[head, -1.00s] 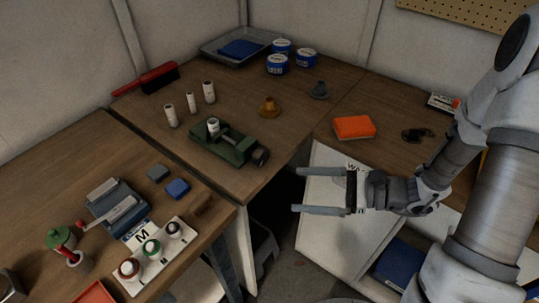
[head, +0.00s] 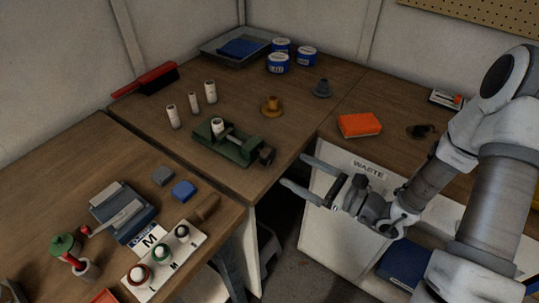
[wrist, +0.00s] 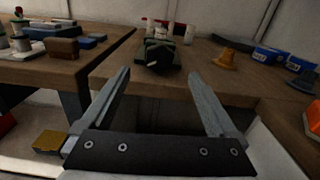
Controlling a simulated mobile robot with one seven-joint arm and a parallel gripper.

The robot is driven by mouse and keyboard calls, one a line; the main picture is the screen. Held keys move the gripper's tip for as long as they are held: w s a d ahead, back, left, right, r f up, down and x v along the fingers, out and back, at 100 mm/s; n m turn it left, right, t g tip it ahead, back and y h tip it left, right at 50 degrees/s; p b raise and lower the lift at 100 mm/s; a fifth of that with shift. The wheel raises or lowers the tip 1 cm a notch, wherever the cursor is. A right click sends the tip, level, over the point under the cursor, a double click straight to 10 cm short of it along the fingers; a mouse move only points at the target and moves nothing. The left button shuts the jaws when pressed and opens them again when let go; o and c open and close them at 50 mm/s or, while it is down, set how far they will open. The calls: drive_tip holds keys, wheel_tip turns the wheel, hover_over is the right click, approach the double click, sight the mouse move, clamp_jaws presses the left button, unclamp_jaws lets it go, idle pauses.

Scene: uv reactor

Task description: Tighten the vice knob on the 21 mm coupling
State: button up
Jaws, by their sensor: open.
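The green vice (head: 232,150) stands near the front edge of the wooden table, with a white coupling (head: 217,127) upright between its jaws. Its dark knob (head: 266,155) is on the right end, towards my gripper. My gripper (head: 295,171) is open and empty, to the right of the knob and apart from it, in front of the table edge. In the wrist view the vice (wrist: 158,58) shows beyond the two spread fingers (wrist: 159,74), roughly between their tips. Whether the coupling is clamped firmly cannot be seen.
Several white cylinders (head: 172,117) stand behind the vice. An orange cone (head: 271,106) and a grey cone (head: 322,88) stand further right. An orange sponge (head: 359,125) lies by the right edge. A white WASTE cabinet (head: 345,220) is below. The left table (head: 60,190) holds more tools.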

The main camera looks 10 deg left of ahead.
sight(272, 158)
drive_tip(key=x, duration=0.9)
drive_tip(key=shift+a, duration=0.15)
drive_tip(key=c, duration=1.4)
drive_tip(key=shift+o, duration=0.2)
drive_tip(key=shift+m, duration=0.3)
drive_tip(key=shift+r+m+p, duration=0.15)
drive_tip(key=shift+m+p, duration=0.75)
drive_tip(key=shift+p, duration=0.15)
drive_tip(key=m+p, duration=0.3)
drive_tip(key=m, duration=0.1)
drive_tip(key=shift+p, duration=0.3)
drive_tip(key=m+p, duration=0.2)
drive_tip(key=m, duration=0.1)
drive_tip(key=shift+f+m, duration=0.25)
drive_tip(key=shift+m, duration=0.25)
